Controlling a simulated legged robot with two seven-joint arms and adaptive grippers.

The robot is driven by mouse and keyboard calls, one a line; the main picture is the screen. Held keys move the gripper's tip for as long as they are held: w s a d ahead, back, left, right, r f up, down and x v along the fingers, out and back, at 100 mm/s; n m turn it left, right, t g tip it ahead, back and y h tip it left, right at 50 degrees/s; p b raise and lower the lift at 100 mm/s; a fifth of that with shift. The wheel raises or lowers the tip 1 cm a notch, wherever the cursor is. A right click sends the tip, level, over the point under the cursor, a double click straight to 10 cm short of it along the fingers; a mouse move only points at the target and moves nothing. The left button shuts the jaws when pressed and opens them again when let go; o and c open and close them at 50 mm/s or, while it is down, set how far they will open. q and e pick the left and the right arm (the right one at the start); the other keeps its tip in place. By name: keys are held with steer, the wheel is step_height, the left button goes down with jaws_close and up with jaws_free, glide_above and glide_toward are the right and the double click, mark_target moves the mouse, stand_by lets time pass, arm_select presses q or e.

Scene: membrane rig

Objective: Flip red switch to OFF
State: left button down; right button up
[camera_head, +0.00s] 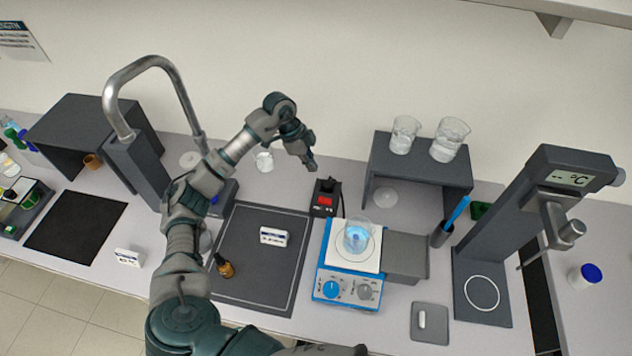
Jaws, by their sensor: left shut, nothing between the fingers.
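The red switch (325,200) sits on a small black box (321,211) near the middle of the bench, beside the hotplate. I cannot tell which position the switch is in. My left gripper (311,166) is shut and empty. It points down and to the right, appearing just above and behind the switch box in the picture, apart from it. My right gripper is not in view.
A blue and white hotplate (347,291) with a beaker of blue liquid (357,237) stands right of the box. A dark shelf (419,174) holds two beakers behind. A dark mat (261,214) with a white box (273,237) and a brown bottle (224,266) lies left.

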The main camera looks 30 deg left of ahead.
arm_select(q)
steer(key=p, duration=0.2)
glide_above(319, 196)
steer(key=d, duration=0.2)
step_height(319, 196, down, 9)
steer(key=shift+a+r, duration=0.15)
steer(key=f, duration=0.1)
steer(key=a+f, duration=0.1)
steer(key=f, duration=0.1)
steer(key=shift+s+a+f, duration=0.15)
steer(key=shift+a+f, duration=0.4)
steer(key=shift+d, duration=0.1)
steer(key=shift+s+a+f+h, duration=0.2)
steer(key=shift+a+f+h, duration=0.15)
steer(key=shift+f+h, duration=0.4)
steer(key=shift+d+r, duration=0.1)
steer(key=shift+r, duration=0.1)
steer(key=shift+w, duration=0.1)
